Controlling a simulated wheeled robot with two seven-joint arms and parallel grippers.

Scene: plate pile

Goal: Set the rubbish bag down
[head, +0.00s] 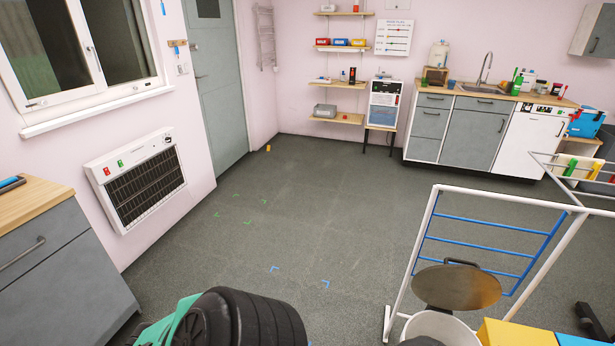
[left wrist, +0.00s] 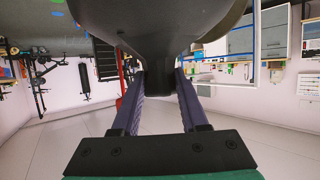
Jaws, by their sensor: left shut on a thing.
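The rubbish bag (left wrist: 165,25) is a large dark grey shape across the top of the left wrist view. Its narrowed part sits between the two fingers of my left gripper (left wrist: 160,78), which is shut on it. Most of the bag lies outside that view. In the head view my teal left arm comes in at the bottom edge beside a dark ribbed shape; I cannot tell whether that shape is bag or arm. The left fingers do not show there. My right gripper is in neither view.
Green corner marks (head: 248,221) and blue corner marks (head: 325,284) lie on the open grey floor (head: 330,215). A white bin (head: 437,328) with a raised round lid (head: 455,286) and a white-and-blue rack (head: 480,221) stand at right. A heater (head: 145,185) hangs at left.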

